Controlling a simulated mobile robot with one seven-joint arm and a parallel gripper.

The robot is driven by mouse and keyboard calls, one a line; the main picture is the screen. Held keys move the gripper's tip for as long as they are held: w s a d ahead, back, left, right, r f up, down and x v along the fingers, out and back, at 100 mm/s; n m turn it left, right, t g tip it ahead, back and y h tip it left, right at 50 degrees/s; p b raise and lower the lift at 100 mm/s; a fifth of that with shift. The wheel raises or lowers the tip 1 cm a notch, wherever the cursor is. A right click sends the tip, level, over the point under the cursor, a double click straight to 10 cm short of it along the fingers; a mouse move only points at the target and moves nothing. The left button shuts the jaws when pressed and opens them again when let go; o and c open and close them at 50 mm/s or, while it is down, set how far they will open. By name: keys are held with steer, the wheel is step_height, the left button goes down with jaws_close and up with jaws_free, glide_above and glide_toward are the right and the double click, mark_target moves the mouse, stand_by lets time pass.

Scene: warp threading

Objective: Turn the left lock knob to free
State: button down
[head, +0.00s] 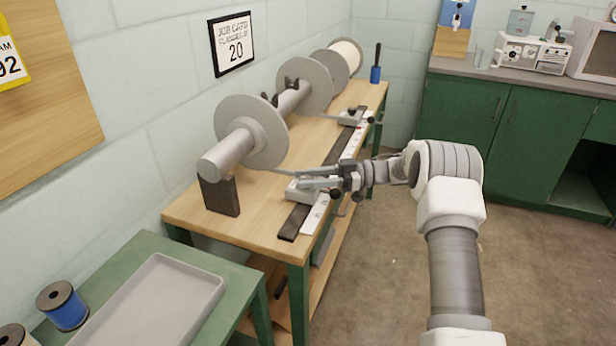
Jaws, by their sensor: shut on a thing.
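A grey block (294,195), the nearer and left of two, sits on the dark rail (290,228) along the bench's front edge. My gripper (308,183) reaches in from the right just over this block, its fingers level and closed at the block's top. The left lock knob is hidden by the fingers, so I cannot see which way it is turned. The farther block (347,120) stands up the rail with a dark knob (352,111) on top, clear of my gripper.
A large spool roller (252,120) with grey flanges rests on dark supports behind the rail. A white scale strip (315,215) runs along the rail. A green side table with a grey tray (165,295) stands at front left. The floor to the right is open.

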steer(key=shift+a+r+n+g, duration=0.15)
steer(key=shift+n+g, duration=0.55)
steer(key=shift+g, duration=0.4)
steer(key=shift+c, duration=2.2)
jaws_free()
